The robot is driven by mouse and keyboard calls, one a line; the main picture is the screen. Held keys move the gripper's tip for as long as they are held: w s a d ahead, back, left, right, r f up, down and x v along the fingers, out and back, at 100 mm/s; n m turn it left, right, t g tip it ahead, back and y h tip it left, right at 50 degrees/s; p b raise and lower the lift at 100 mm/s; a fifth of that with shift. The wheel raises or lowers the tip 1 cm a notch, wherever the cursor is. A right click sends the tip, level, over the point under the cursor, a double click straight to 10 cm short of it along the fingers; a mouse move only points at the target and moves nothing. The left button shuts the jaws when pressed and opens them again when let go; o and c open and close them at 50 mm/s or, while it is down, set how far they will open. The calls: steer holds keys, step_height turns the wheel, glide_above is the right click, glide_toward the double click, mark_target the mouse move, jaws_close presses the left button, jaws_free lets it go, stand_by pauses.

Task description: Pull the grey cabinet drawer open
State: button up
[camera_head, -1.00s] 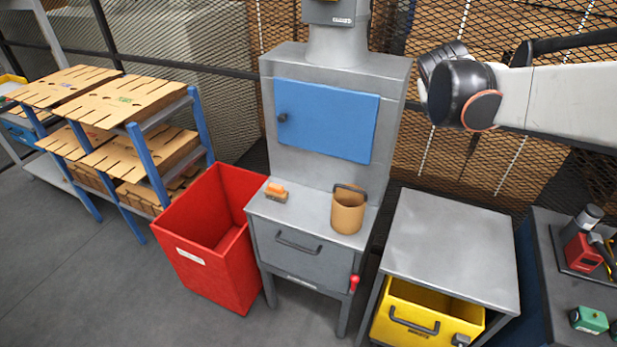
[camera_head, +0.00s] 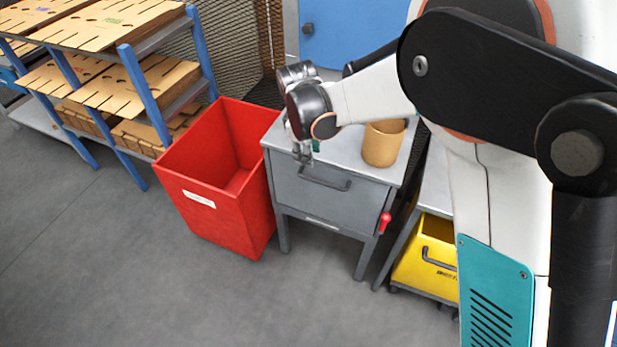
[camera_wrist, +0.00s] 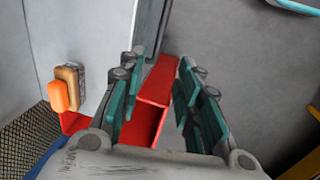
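The grey cabinet (camera_head: 283,222) stands in the middle of the head view. Its grey drawer (camera_head: 318,205) looks shut, with a dark bar handle (camera_head: 338,186) across the upper part of the front. My gripper (camera_head: 304,158) hangs near the front edge of the cabinet top, by the left end of the handle. In the wrist view my gripper (camera_wrist: 162,65) is open, its teal-padded fingers apart with nothing held between them. A dark strip along the cabinet edge shows beyond the left finger; I cannot tell whether it is the handle.
A red bin (camera_head: 215,185) stands close left of the cabinet. A tan cup (camera_head: 382,145) is on the cabinet top, and an orange brush (camera_wrist: 64,92) lies there too. A red lever (camera_head: 385,221) sticks out at the right. A yellow bin (camera_head: 425,262) is further right. The floor in front is clear.

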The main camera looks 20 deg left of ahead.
mark_target(312, 179)
steer(key=w+f+b, duration=0.1)
steer(key=f, duration=0.3)
steer(key=f+b, duration=0.2)
steer(key=f, duration=0.2)
steer(key=w+f+b, duration=0.1)
steer(key=f, duration=0.4)
steer(key=shift+w+d, duration=0.15)
steer(key=shift+w, duration=0.2)
steer(key=shift+c, duration=0.5)
jaws_close()
